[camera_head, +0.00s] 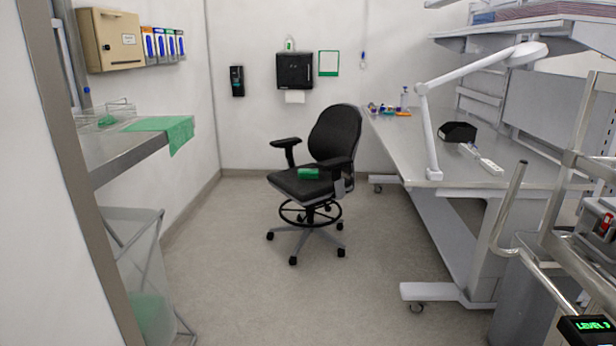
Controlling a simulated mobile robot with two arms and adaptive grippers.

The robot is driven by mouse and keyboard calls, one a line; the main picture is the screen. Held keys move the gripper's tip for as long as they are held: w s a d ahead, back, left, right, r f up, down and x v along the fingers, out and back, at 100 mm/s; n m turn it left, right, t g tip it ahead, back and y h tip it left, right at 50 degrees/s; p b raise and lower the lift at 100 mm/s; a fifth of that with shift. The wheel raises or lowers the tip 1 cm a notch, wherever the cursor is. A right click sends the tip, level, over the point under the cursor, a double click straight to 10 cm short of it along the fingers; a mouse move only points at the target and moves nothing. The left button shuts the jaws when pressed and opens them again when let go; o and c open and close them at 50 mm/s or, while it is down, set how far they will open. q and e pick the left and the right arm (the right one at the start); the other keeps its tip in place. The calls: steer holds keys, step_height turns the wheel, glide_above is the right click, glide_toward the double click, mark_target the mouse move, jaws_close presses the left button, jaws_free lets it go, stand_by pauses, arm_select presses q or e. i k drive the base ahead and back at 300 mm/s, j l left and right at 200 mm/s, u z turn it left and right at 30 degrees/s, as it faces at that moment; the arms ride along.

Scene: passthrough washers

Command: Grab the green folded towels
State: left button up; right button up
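A small green folded towel (308,174) lies on the seat of the black office chair (300,187) in the middle of the room. A larger green cloth (166,130) is spread on the steel shelf at the left and hangs over its edge. Something green (150,315) shows through the pale see-through bin or bag below that shelf; I cannot tell whether it is towels. Neither of my grippers is in view.
The steel shelf (118,154) holds a wire basket (108,117). A long grey workbench (405,140) with a white lamp arm (428,130) stands at the right. A metal-railed cart (560,230) is at the near right. The floor (235,265) before the chair is clear.

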mark_target(303, 175)
steer(key=i+j+u, duration=0.15)
steer(key=i, duration=0.2)
steer(key=i+u, duration=0.15)
steer(key=i, duration=0.25)
steer(key=i+j+u, duration=0.1)
steer(key=i+u, duration=0.15)
steer(key=i, duration=2.1)
steer(key=i+j+z, duration=0.15)
steer(key=i+z, duration=0.35)
steer(key=i+j+z, duration=0.45)
steer(key=i, duration=0.2)
steer(key=i+j+z, duration=0.5)
